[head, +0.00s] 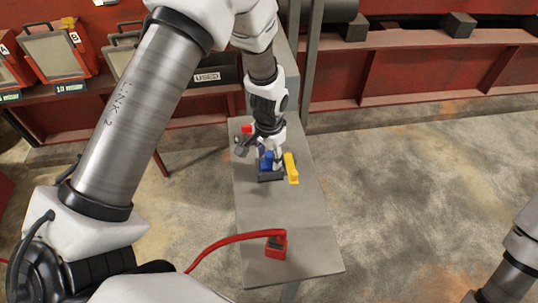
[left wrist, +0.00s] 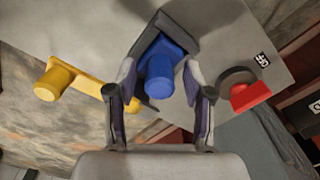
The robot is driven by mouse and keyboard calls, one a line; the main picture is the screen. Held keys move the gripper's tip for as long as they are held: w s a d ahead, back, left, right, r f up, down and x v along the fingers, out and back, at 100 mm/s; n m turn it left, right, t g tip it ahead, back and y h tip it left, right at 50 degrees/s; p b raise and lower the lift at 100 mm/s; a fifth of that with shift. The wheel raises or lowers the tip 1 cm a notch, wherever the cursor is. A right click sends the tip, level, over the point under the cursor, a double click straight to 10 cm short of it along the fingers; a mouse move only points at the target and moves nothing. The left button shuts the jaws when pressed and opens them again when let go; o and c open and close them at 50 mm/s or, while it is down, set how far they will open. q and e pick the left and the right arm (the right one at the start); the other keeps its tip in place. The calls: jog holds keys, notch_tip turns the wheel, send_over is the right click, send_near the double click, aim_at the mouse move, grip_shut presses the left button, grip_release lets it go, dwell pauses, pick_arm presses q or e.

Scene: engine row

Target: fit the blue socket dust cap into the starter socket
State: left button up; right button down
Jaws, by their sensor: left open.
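The blue dust cap (head: 267,160) is at a dark block (head: 271,177) on the grey table. In the left wrist view the blue cap (left wrist: 160,66) shows its round knob, with the dark block (left wrist: 178,38) behind and beside it. My left gripper (head: 271,155) is open over the cap. In the wrist view its fingers (left wrist: 165,92) stand on either side of the knob, and gaps show beside it. I cannot tell whether the dark block is the starter socket or how deep the cap sits. My right gripper is out of view.
A yellow part (head: 291,168) lies just right of the block. A red piece (head: 247,129) is behind it to the left. A red connector (head: 277,245) with a red cable is at the near end of the grey table (head: 301,226). The tabletop between is clear.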

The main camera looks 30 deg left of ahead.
pick_arm(q)
notch_tip(320, 180, up, 12)
jog(key=b, duration=0.2)
jog(key=shift+b, duration=0.4)
